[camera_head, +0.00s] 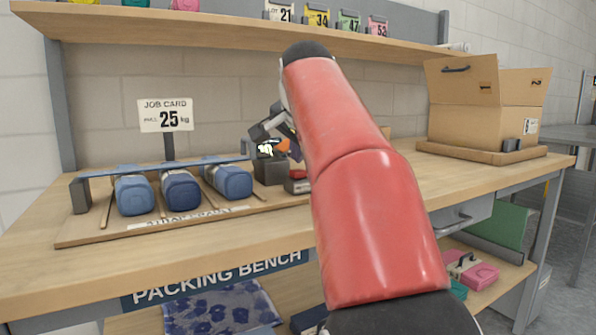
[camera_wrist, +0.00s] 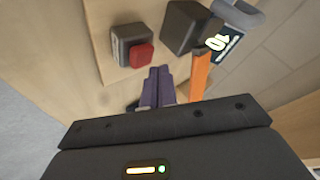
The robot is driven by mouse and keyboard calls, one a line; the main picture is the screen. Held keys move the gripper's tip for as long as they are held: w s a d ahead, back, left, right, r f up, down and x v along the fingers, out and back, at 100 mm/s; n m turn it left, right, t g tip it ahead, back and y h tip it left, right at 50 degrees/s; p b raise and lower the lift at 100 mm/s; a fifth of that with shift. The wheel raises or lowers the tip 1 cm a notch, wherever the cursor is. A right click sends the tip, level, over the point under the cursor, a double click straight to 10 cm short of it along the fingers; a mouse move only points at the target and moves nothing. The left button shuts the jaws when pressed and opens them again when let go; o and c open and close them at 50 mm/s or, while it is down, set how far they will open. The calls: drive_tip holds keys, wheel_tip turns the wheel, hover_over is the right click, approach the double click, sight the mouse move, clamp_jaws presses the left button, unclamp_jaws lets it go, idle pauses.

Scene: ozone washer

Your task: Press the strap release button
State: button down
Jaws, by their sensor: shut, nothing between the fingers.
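A red button (camera_wrist: 142,55) sits on a small grey box (camera_wrist: 122,40) on the wooden board. In the head view the button (camera_head: 298,174) shows just left of my red arm, which hides part of that box. My gripper (camera_wrist: 159,70) is shut, with its two purple fingers together and empty. In the wrist view its tips appear just below and right of the button; I cannot tell whether they touch it. In the head view the fingers are mostly hidden behind my arm. A blue strap (camera_head: 150,172) runs over several blue rolls to a dark block (camera_head: 271,172).
An orange strip (camera_wrist: 198,75) and a tag numbered 10 (camera_wrist: 217,42) are beside the dark block, close to my fingers. A job card sign (camera_head: 165,115) stands behind the rolls. An open cardboard box (camera_head: 470,118) is at the right. A shelf (camera_head: 220,38) hangs above.

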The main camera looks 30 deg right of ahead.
sight(298, 172)
drive_tip(key=shift+f, duration=0.4)
drive_tip(key=shift+f+b, duration=0.65)
drive_tip(key=shift+b, duration=0.1)
idle(0.5)
idle(0.3)
drive_tip(key=shift+r+p, duration=1.05)
drive_tip(key=shift+p, duration=0.05)
wheel_tip(298, 172, up, 5)
drive_tip(key=p, duration=0.5)
drive_tip(key=shift+r, duration=0.15)
idle(0.3)
